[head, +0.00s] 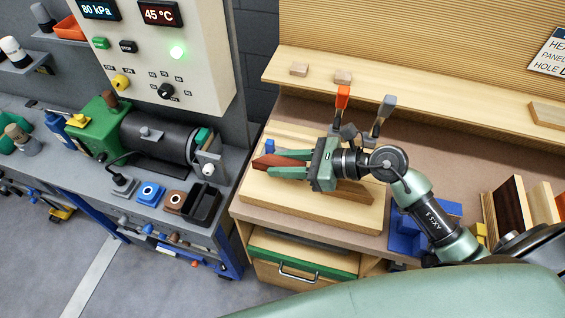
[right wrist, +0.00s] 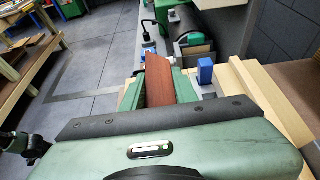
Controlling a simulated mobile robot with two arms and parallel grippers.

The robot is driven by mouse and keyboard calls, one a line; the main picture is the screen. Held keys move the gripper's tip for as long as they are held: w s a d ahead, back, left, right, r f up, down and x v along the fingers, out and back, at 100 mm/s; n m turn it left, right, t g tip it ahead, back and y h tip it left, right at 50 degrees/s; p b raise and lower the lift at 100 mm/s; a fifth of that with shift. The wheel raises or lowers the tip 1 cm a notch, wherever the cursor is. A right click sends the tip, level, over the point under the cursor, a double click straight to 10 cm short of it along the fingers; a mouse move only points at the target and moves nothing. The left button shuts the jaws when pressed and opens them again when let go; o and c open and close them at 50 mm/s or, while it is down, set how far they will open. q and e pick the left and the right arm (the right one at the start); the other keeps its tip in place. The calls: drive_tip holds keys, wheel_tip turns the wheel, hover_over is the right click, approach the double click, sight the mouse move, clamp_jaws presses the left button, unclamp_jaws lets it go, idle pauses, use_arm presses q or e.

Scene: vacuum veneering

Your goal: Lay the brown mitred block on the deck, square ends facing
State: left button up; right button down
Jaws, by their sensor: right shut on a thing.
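My right gripper (head: 276,162) is shut on a reddish-brown block (head: 264,162) and holds it over the left part of the pale wooden deck (head: 300,212). In the right wrist view the block (right wrist: 158,80) lies lengthwise between the green fingers (right wrist: 158,88), its far end reaching past them. I cannot tell whether it touches the deck. A darker brown piece (head: 353,194) lies on the deck just below and right of the gripper body, partly hidden by it. My left gripper is not in view.
A small blue block (head: 269,146) stands beside the fingers, also in the right wrist view (right wrist: 205,71). Orange (head: 342,97) and grey (head: 384,108) clamp handles rise behind the deck. A blue holder (head: 408,236) sits right. The pump bench (head: 90,150) is left, across a gap.

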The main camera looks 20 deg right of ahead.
drive_tip(key=shift+f, duration=0.35)
drive_tip(key=shift+f+b, duration=0.55)
drive_tip(key=shift+b, duration=0.05)
drive_tip(key=shift+f, duration=0.1)
drive_tip(key=c, duration=1.1)
unclamp_jaws()
